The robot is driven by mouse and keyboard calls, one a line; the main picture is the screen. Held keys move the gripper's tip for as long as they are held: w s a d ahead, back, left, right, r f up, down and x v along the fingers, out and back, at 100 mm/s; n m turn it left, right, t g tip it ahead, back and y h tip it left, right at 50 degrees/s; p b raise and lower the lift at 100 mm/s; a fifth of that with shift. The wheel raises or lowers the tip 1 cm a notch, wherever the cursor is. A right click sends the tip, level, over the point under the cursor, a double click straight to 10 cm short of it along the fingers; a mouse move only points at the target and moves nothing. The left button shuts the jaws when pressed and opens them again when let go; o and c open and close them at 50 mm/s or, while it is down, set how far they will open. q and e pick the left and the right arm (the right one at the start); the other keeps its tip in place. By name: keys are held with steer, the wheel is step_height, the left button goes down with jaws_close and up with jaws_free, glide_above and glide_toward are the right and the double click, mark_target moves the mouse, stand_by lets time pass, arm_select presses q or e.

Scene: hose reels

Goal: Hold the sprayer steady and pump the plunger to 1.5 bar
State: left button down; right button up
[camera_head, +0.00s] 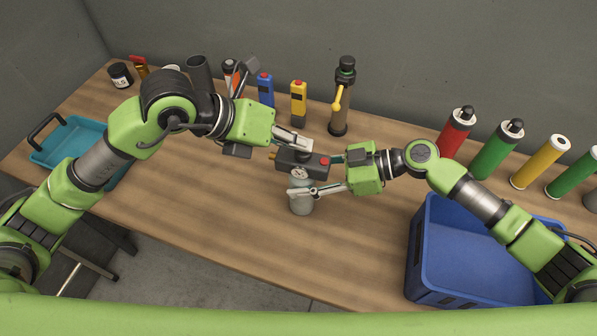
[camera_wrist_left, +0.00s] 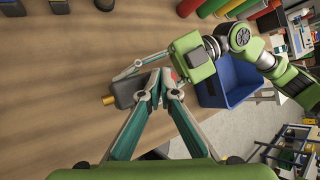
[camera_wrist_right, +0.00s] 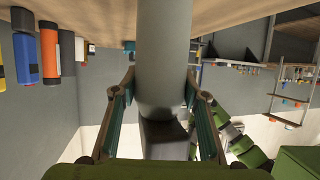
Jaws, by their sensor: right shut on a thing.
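The sprayer stands upright near the middle of the table, with a pale grey tank (camera_head: 302,204), a dark head (camera_head: 292,158), a round gauge (camera_head: 299,173) and a brass nozzle (camera_head: 273,155). The gauge reading is too small to tell. My right gripper (camera_head: 301,192) is shut around the tank from the right. The tank (camera_wrist_right: 163,60) fills the space between its fingers in the right wrist view. My left gripper (camera_head: 303,147) is at the top of the sprayer head. Its fingertips are close together beside the dark head (camera_wrist_left: 126,92); the plunger and any grip on it are hidden.
A blue crate (camera_head: 428,225) stands at the front right, and a teal tray (camera_head: 85,127) at the left. Several coloured cylinders (camera_head: 493,150) stand along the right. A tall dark sprayer (camera_head: 342,105) and yellow device (camera_head: 298,103) stand at the back. The front middle is clear.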

mark_target(299, 154)
arm_select(q)
steer(key=shift+s+a+f, duration=0.15)
steer(key=shift+f, duration=0.4)
steer(key=shift+s+a+f, duration=0.1)
steer(key=shift+f, duration=0.45)
steer(key=shift+s+d, duration=0.15)
steer(key=shift+s, duration=0.05)
steer(key=shift+r, duration=0.1)
steer(key=shift+w+r, duration=0.1)
steer(key=shift+r, duration=3.25)
